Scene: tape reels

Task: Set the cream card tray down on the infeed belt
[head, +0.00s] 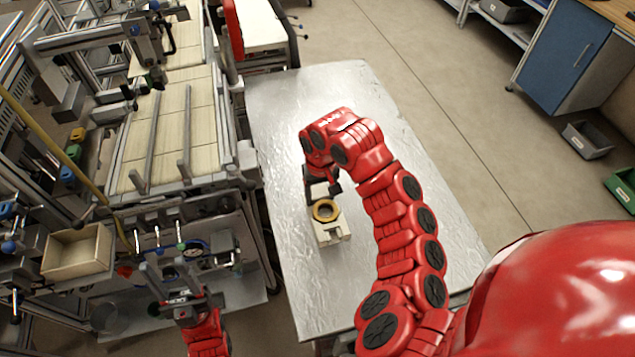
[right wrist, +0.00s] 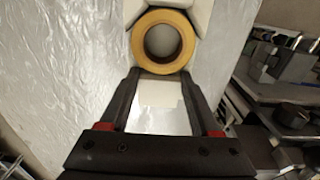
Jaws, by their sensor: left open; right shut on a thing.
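The cream card tray (head: 330,236) is at the silver-covered table in the head view, with a yellow-brown tape reel (head: 325,210) in it. My right gripper (head: 322,192) is shut on the tray's far end. In the right wrist view, a pale part of the tray (right wrist: 160,92) lies between my two dark fingers, and the reel (right wrist: 163,44) is just beyond the fingertips. I cannot tell whether the tray touches the table. The infeed belt (head: 145,140), pale and slatted, is at left. My left gripper (head: 165,278) is open and empty, below the belt's near end.
The silver table (head: 400,170) is otherwise clear around the tray. Metal rails (head: 186,130) stand over the belt. A wooden box (head: 75,255) sits at the lower left, by machine frames and knobs. A blue cabinet (head: 563,60) and bins (head: 588,140) are at far right.

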